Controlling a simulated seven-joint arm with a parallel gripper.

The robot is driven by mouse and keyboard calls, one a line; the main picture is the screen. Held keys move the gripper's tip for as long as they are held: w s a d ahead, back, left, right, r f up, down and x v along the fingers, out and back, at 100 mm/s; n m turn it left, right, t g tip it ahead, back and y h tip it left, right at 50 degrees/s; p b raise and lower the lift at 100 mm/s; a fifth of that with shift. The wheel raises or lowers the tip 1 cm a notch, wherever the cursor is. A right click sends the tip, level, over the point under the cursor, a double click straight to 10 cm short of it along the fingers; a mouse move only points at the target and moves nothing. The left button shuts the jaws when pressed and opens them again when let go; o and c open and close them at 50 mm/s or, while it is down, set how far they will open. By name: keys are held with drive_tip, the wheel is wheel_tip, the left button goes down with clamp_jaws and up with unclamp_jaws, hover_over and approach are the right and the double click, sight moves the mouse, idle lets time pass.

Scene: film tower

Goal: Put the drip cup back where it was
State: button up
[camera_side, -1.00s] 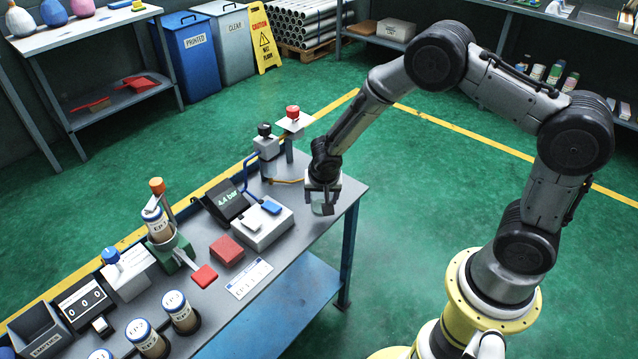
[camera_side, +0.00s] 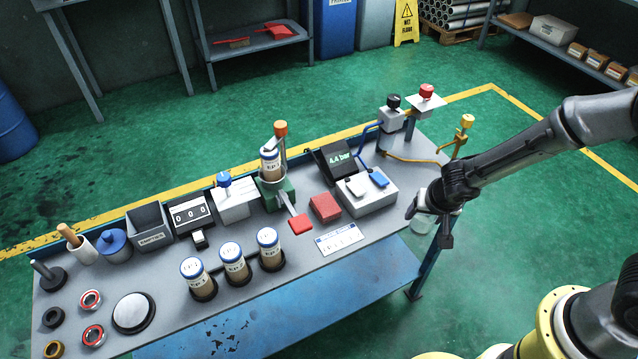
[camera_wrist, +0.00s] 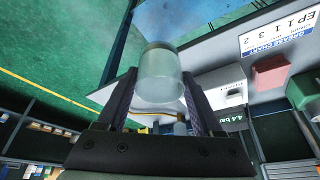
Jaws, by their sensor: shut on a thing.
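The drip cup (camera_wrist: 160,82) is a clear, frosted-looking cup. In the wrist view it sits between the two fingers of my gripper (camera_wrist: 160,96), which is shut on it. In the side view my gripper (camera_side: 438,216) is at the right end of the bench, and the cup (camera_side: 423,223) shows pale below and beside the fingers. The cup appears at or just past the bench's front right edge; its height is hard to tell. A yellow-handled tap (camera_side: 465,128) stands at the bench's far right corner, behind my gripper.
Several labelled jars stand further left. Green floor lies open to the right.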

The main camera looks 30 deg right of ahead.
drive_tip(key=w+a+r+n+y, duration=0.1)
drive_tip(key=w+a+r+n, duration=0.2)
drive_tip(key=w+a+r, duration=0.3)
drive_tip(key=w+a+r+n+y, duration=0.1)
drive_tip(key=w+a+r+n, duration=0.25)
drive_tip(key=w, duration=0.45)
drive_tip(key=shift+t, duration=0.3)
drive_tip(key=w+a+f, duration=0.1)
drive_tip(key=w+f, duration=0.2)
drive_tip(key=w, duration=0.1)
drive_tip(key=w+a+f, duration=0.2)
drive_tip(key=w+f, duration=0.1)
drive_tip(key=w, duration=0.1)
drive_tip(key=w+a+f, duration=0.1)
drive_tip(key=w+f, duration=0.3)
drive_tip(key=w, duration=0.1)
drive_tip(key=shift+a, duration=0.3)
drive_tip(key=shift+w+f, duration=0.25)
drive_tip(key=shift+f, duration=1.45)
drive_tip(key=shift+s+f, duration=0.1)
drive_tip(key=shift+f, duration=0.05)
drive_tip(key=o, duration=1.1)
drive_tip(key=shift+o, duration=0.3)
